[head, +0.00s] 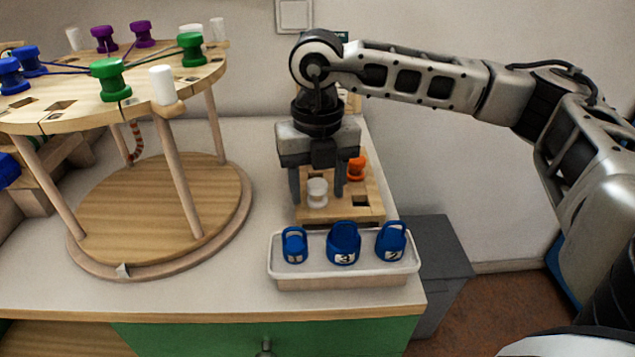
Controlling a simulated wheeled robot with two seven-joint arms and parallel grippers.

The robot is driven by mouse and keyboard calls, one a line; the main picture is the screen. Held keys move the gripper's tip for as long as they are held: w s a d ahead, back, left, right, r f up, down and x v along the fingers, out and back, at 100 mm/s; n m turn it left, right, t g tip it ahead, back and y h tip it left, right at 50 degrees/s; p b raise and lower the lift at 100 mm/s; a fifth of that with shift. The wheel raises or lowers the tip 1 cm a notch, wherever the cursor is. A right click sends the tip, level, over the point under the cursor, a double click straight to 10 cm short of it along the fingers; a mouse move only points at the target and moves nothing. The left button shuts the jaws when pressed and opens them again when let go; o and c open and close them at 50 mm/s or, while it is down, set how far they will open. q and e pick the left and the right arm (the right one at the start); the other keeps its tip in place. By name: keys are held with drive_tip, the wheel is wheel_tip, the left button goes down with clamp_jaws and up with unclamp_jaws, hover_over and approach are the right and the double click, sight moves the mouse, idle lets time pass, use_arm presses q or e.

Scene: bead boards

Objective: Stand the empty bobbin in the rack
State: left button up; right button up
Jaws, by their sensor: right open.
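A small white bobbin (317,193), which looks empty, stands upright on the light wooden rack (312,214). The rack has dark square holes, and I cannot tell whether the bobbin's foot is in one. My right gripper (318,186) points down from above with its fingers apart, one on each side of the white bobbin. I see no clear contact with it. An orange bobbin (356,168) stands on the rack behind the right finger. Part of the rack is hidden by my gripper. My left gripper is not in view.
A white tray (342,282) with blue numbered tags (343,245) stands in front of the rack. At left is a raised round board (60,115) on wooden legs, with green (110,79), purple (103,39) and blue bobbins and blue cord. White tabletop lies clear between them.

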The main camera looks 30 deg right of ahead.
sight(317, 184)
wheel_tip(317, 184, up, 12)
drive_tip(key=shift+r+p, duration=0.15)
drive_tip(key=shift+p, duration=0.3)
idle(0.7)
